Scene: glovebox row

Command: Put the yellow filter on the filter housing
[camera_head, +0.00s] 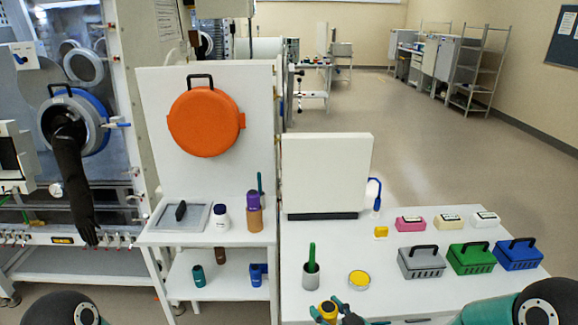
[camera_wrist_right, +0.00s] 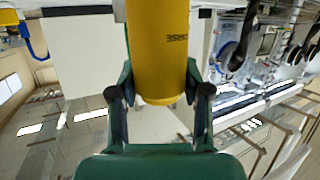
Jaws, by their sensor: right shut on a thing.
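The yellow filter (camera_wrist_right: 158,50), a cylinder with dark lettering, is held between the fingers of my right gripper (camera_wrist_right: 160,95) in the right wrist view. In the head view my right gripper (camera_head: 338,314) is at the bottom edge, over the front of the white table, with the yellow filter (camera_head: 327,309) at its fingers. A low round pale piece with a yellow top (camera_head: 359,280) stands on the table just beyond the gripper, apart from it. I cannot tell for sure whether this is the filter housing. My left gripper is not in view.
A grey cup with a green-handled tool (camera_head: 311,272) stands left of the round piece. Grey (camera_head: 421,263), green (camera_head: 471,259) and blue (camera_head: 518,254) handled boxes stand right.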

